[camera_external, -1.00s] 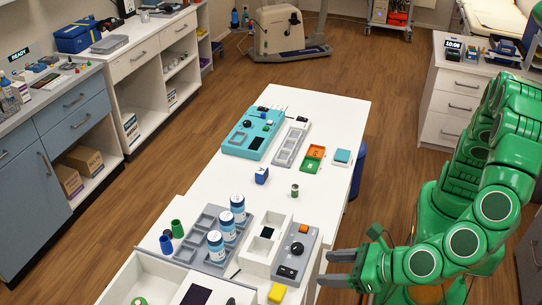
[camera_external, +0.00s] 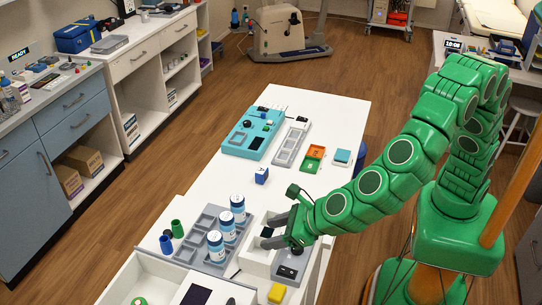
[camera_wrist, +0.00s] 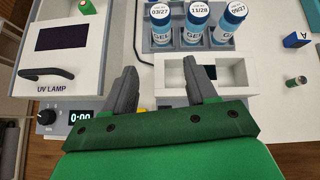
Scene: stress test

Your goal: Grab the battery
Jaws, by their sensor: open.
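The battery (camera_wrist: 297,81), a small grey-green cylinder with a dark top, stands upright on the white table at the right edge of the wrist view. In the external view my arm hides it. My gripper (camera_external: 267,231) is open and empty, over the white box with the dark-floored compartment. Its two fingers (camera_wrist: 160,66) point forward in the wrist view, with the battery well to their right and not between them.
Labelled blue-and-white bottles (camera_wrist: 197,22) stand in a grey rack ahead. The white UV lamp box (camera_wrist: 62,75) is at left. A blue block (camera_wrist: 297,40) stands beyond the battery. The white table (camera_external: 215,187) has clear room around the blue block.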

